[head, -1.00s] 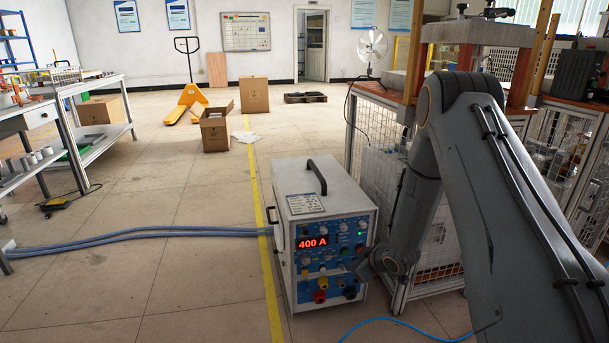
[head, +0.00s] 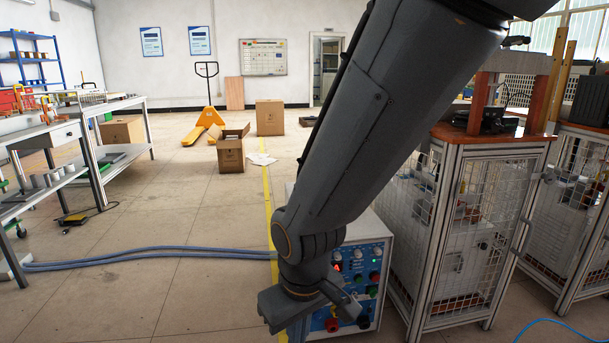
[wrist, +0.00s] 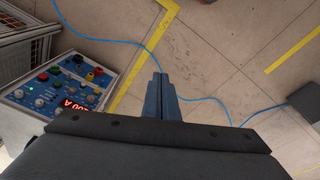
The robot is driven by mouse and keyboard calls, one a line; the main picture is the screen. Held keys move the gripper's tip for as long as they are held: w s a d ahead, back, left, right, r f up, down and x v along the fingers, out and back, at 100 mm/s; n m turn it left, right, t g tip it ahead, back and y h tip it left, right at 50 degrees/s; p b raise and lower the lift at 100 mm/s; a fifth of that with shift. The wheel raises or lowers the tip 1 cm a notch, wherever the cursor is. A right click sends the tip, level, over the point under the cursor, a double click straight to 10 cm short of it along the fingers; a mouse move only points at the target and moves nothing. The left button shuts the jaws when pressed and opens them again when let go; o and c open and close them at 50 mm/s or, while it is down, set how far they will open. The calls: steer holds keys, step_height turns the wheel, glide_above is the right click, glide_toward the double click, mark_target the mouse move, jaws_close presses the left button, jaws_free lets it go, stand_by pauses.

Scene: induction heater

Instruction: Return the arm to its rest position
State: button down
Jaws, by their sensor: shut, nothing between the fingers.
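My arm crosses the head view from the top right down to the lower middle, in front of the induction heater. My gripper shows in the wrist view (wrist: 160,76), its two blue fingers together with nothing between them, above bare floor. The induction heater (head: 373,262) is a white box with a blue panel of knobs and coloured sockets. My arm hides its left part and most of its display in the head view. In the wrist view the heater (wrist: 50,88) lies to the left of the fingers, apart from them, with its red display lit.
A wire-mesh cage (head: 480,220) stands close right of the heater. Blue-grey cables (head: 150,256) run left from the heater. A thin blue hose (wrist: 205,98) crosses the floor below my gripper. Open cardboard box (head: 231,153), pallet truck (head: 207,120) and shelving stand farther back.

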steer(key=s+r+g, duration=0.2)
steer(key=s+r, duration=0.1)
steer(key=s, duration=0.7)
steer(key=d+r+m+p, duration=0.3)
steer(key=d+r+p, duration=0.7)
steer(key=r+p, duration=0.3)
steer(key=d+r+m+p, duration=0.4)
steer(key=d+r+p, duration=0.6)
steer(key=r+p, duration=0.3)
steer(key=p, duration=0.3)
steer(key=shift+d+r+h, duration=0.3)
steer(key=shift+h, duration=0.1)
